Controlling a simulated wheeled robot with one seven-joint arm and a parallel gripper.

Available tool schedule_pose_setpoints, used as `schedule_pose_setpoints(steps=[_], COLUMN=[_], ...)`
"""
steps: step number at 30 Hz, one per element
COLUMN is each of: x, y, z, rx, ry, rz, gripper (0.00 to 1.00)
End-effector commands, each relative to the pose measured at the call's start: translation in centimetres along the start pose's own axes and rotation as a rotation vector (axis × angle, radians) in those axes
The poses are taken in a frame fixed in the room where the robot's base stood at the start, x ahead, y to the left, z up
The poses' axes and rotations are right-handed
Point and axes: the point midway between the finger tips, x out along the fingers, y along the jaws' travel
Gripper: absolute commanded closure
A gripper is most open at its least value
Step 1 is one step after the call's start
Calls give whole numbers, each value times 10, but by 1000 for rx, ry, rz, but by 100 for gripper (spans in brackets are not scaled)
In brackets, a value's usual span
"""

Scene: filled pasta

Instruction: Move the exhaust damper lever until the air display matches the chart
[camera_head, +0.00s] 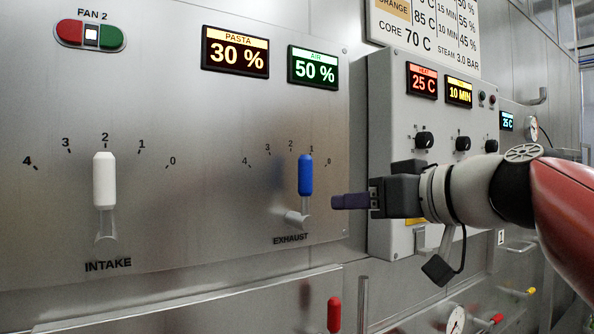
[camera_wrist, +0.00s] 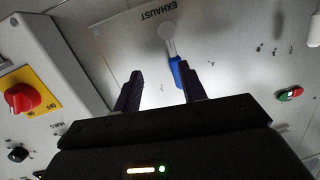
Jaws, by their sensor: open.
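The exhaust damper lever (camera_head: 305,175) has a blue handle standing nearly upright, its top between marks 2 and 1, nearer 1. The green air display (camera_head: 315,67) reads 50 %. The chart (camera_head: 425,40) is cut off at the top; an orange label, 85 C and percentages of 50, 55 and 45 show. My gripper (camera_head: 336,202) is right of the lever near its pivot, apparently apart from it. In the wrist view my gripper (camera_wrist: 160,76) is open, and the blue handle (camera_wrist: 176,72) appears between the fingers' lines, beyond the tips; the depth gap is unclear.
The white intake lever (camera_head: 104,180) stands upright at mark 2, left on the same panel. The pasta display (camera_head: 235,51) reads 30 %. A grey control box (camera_head: 385,110) juts out right of the lever, behind my gripper. A red-topped handle (camera_head: 334,314) stands below.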

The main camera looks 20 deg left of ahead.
Motion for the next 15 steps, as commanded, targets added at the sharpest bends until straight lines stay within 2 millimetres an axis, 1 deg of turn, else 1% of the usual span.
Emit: schedule_pose_setpoints(steps=[1,3,5,8,10,15], x=[4,7,8,12,20,47], y=[-4,-10,-13,-16,-16,-20], z=[-20,-40,-51,-60,-62,-66], rx=[-33,-69,-88,-100,-100,-98], ry=[50,106,136,155,156,154], rz=[-33,-68,-85,-98,-97,-98], gripper=[59,59,59,59,59,59])
